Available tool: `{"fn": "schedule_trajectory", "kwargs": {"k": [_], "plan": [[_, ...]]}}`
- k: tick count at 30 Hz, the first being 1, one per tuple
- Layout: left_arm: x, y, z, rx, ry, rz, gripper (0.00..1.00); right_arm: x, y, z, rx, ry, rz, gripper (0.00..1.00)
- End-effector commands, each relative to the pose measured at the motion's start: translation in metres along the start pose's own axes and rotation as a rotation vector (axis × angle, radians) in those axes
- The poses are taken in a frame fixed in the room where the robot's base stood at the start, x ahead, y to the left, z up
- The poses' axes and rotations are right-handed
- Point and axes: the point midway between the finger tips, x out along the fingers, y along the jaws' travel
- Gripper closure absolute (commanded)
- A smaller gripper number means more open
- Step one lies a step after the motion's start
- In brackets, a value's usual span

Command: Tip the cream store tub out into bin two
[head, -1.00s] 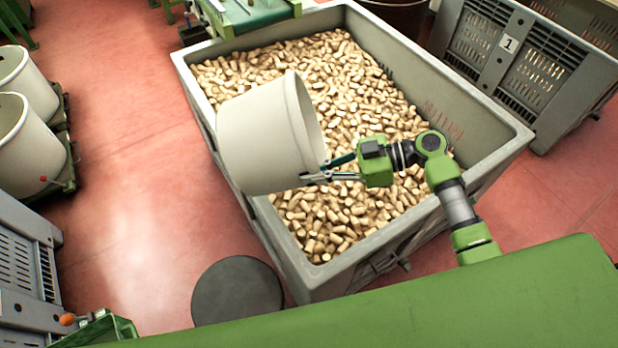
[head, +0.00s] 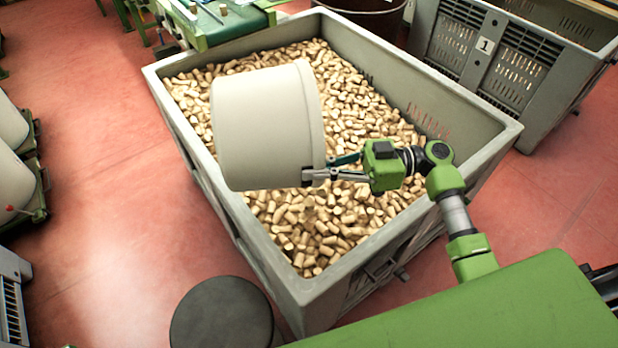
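The cream tub (head: 262,125) is tipped on its side above a large grey bin full of cork stoppers (head: 368,110). Its rim is toward the right; its mouth is turned away from me and its inside is hidden. My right gripper (head: 318,174) is shut on the tub at the lower part of its rim. No corks are seen falling. The grey bin (head: 468,168) shows no number on the sides in view. My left gripper is not in view.
A slatted grey bin labelled 1 (head: 486,47) stands at the upper right. A green conveyor (head: 235,22) meets the bin's far edge. A round dark stool or lid (head: 222,315) is at the near side. Cream tubs (head: 18,190) stand at the left. Red floor (head: 110,170) is clear between.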

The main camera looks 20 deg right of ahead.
Motion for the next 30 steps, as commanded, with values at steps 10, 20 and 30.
{"fn": "schedule_trajectory", "kwargs": {"k": [10,20,30], "plan": [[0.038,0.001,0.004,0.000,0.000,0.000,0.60,-0.017,0.002,-0.003,0.005,0.137,-0.013,1.00],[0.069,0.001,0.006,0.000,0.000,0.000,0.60,-0.034,0.003,-0.008,0.016,0.264,-0.024,1.00],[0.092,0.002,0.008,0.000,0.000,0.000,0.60,-0.046,0.003,-0.014,0.026,0.356,-0.033,1.00]]}}
